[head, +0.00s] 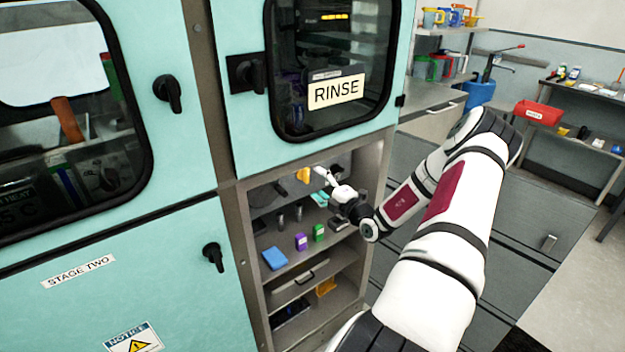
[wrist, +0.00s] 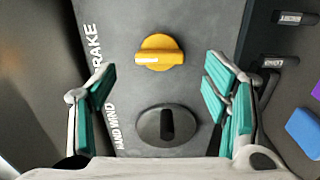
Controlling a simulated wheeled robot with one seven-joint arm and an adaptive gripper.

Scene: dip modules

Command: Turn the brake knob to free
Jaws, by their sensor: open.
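The brake knob (wrist: 160,53) is yellow, with a round base and a bar handle lying roughly across the wrist picture. A pale mark shows on the bar's left part. The word BRAKE is printed on the dark panel (wrist: 207,20) to its left. In the head view the knob (head: 303,174) shows small inside the open bay. My gripper (wrist: 160,85) is open, with teal pads left and right. I cannot tell the gap in depth.
A black knob (wrist: 167,126), lettered HAND WIND, sits below the yellow one between my fingers. A blue block (head: 275,258), a purple box (head: 301,241) and a green box (head: 319,233) stand on the bay's shelf. The RINSE door (head: 240,110) is above the bay.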

